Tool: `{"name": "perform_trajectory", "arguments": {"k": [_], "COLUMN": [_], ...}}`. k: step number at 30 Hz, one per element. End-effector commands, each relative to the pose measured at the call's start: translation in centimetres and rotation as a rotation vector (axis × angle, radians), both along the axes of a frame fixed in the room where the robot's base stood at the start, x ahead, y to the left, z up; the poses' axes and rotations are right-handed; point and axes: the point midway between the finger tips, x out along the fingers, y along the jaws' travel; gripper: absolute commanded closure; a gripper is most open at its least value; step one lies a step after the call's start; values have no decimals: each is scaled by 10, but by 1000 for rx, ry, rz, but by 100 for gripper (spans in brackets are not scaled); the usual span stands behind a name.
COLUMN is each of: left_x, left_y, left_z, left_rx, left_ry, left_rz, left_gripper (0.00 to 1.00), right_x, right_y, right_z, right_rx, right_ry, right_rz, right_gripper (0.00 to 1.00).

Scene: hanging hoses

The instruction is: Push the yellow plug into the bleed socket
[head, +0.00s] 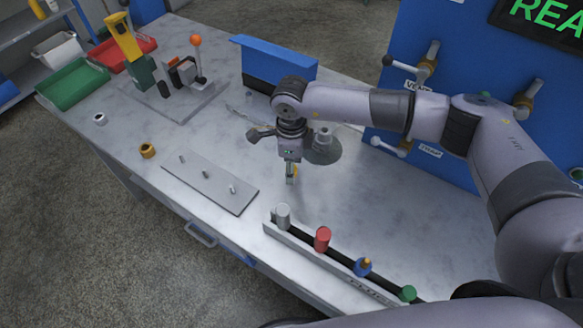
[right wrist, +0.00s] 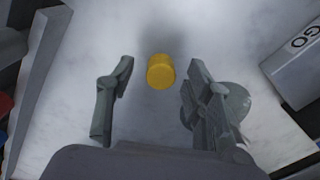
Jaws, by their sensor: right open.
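The yellow plug (right wrist: 160,71) is a short ribbed cylinder, seen in the right wrist view over the pale table between my two fingertips, with a gap on each side. In the head view only a sliver of yellow (head: 295,170) shows beside the fingers. My right gripper (head: 290,176) is open and points down over the middle of the table. I cannot tell how far its tips are above the plug. I cannot make out which thing is the bleed socket. My left gripper is not in view.
A rack (head: 330,262) with grey, red, blue and green plugs lies at the front. A grey plate (head: 208,184) with small pegs lies left of my gripper. A metal fitting (head: 323,139) on a round grey base is close beside it. A blue valve panel (head: 480,75) stands right.

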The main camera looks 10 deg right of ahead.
Motion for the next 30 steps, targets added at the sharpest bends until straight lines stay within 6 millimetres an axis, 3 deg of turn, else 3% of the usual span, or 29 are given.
{"name": "perform_trajectory", "arguments": {"k": [1, 6, 14, 30], "left_x": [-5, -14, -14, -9], "left_y": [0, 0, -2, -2], "left_z": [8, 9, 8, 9], "left_rx": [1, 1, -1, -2], "left_ry": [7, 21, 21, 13], "left_rz": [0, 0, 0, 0], "left_gripper": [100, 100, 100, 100], "right_x": [0, 1, 1, 1], "right_y": [-1, 0, 0, 0], "right_z": [-5, -24, -27, -26], "right_rx": [-2, 0, 1, 0], "right_ry": [4, 1, 0, 0], "right_rz": [-2, 0, 0, 0], "right_gripper": [53, 53, 53, 90]}}
